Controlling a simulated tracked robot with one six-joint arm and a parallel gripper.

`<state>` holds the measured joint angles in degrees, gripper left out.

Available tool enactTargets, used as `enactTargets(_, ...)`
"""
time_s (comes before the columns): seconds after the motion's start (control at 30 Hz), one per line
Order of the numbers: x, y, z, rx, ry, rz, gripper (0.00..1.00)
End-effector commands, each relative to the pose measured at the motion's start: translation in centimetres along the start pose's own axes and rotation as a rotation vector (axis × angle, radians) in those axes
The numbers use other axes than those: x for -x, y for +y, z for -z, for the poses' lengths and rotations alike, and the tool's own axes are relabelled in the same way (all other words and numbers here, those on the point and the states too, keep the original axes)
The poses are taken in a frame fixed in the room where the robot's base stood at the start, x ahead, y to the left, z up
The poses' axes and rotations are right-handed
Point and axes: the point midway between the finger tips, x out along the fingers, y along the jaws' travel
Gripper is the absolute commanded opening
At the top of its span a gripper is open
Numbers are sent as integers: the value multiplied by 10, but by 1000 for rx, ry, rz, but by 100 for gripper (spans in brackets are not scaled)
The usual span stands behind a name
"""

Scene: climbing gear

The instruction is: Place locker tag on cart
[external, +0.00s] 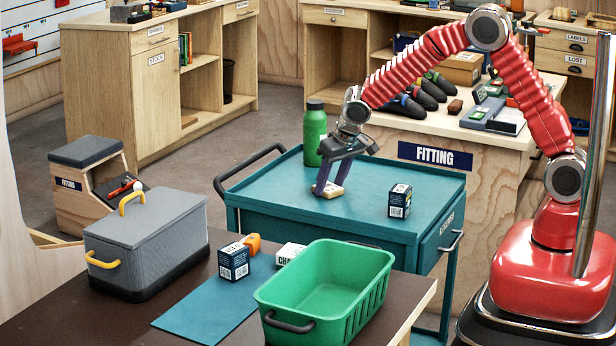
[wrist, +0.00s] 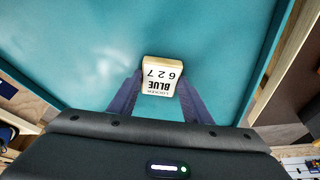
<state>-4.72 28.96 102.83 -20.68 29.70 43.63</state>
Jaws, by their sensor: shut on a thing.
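In the external view the tag (external: 326,190) is at the fingertips, at the teal cart top. My gripper (wrist: 158,88) is shut on the tag, with a dark blue finger on each side. In the external view my gripper (external: 328,184) points down over the middle of the cart (external: 270,194). The tag looks to be at or very near the cart's surface; I cannot tell whether it touches.
A green bottle (external: 314,134) and a dark small box (external: 400,201) stand on the cart. In front is a brown table with a green basket (external: 325,295), a grey toolbox (external: 147,240) and another box (external: 233,262). The cart top around the tag is clear.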

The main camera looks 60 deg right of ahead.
Motion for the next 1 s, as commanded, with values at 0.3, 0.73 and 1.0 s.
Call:
enactTargets(0.3, -1, 0, 0, 1, 0, 0, 23)
enactTargets(0.73, -1, 0, 0, 1, 1, 0, 63)
enactTargets(1.0, 7, 0, 1, 0, 3, 1, 63)
